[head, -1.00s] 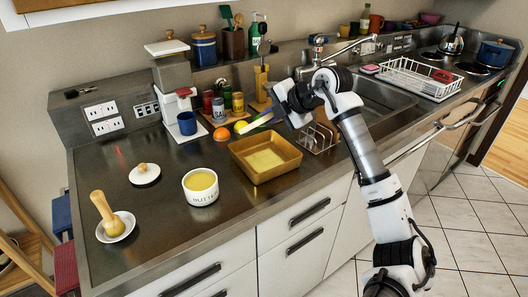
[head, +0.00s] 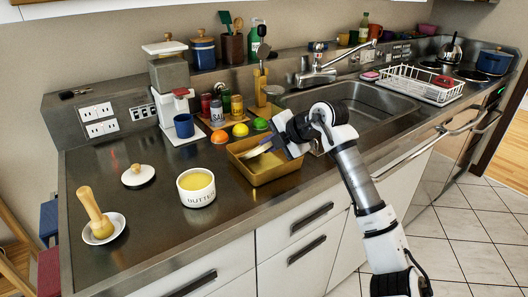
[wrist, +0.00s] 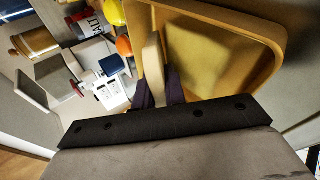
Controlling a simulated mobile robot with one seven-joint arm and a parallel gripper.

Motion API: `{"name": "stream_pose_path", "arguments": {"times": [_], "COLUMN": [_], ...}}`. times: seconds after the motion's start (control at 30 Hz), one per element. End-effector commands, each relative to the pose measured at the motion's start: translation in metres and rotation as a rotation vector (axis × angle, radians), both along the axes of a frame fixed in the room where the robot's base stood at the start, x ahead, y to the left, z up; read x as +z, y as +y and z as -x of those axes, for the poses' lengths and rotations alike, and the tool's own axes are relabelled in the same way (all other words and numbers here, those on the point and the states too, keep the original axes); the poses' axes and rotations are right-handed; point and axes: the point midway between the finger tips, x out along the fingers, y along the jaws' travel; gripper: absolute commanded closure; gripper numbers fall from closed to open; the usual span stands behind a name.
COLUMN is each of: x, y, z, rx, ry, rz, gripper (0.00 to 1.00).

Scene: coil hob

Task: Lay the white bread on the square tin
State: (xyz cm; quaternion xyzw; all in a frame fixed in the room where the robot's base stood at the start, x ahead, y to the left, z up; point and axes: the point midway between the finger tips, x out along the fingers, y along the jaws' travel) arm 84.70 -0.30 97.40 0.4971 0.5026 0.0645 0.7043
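The square tin (head: 262,174) is a golden, shallow tray near the counter's front edge; it fills much of the wrist view (wrist: 272,28). My gripper (head: 264,147) is over the tin's back part, pointing left. In the wrist view my gripper (wrist: 160,88) has its dark fingers on both sides of a pale slab, the white bread (wrist: 153,62), seen edge-on. The bread also shows as a small pale piece in the head view (head: 253,152). It is tilted on edge, low at the tin's left side; whether it touches the tin I cannot tell.
A butter crock (head: 196,190), its lid (head: 138,175) and a mortar with pestle (head: 101,222) stand to the left. An orange (head: 219,137), a lemon (head: 240,130) and a green fruit (head: 261,124) lie behind the tin. The sink (head: 350,108) is to the right.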

Motion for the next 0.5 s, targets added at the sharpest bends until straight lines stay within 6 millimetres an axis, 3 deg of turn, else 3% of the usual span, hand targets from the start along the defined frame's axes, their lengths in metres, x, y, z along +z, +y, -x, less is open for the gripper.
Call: {"name": "stream_pose_path", "arguments": {"times": [0.03,0.1,0.5], "x": [0.0,-0.0001,0.0085], "y": [0.0,0.0001,-0.0066], "z": [0.0,0.0,0.0048], "rx": [0.0,0.0,-0.001], "ry": [0.0,0.0,0.0], "rz": [0.0,0.0,0.0], "gripper": [0.83,0.73,0.73]}}
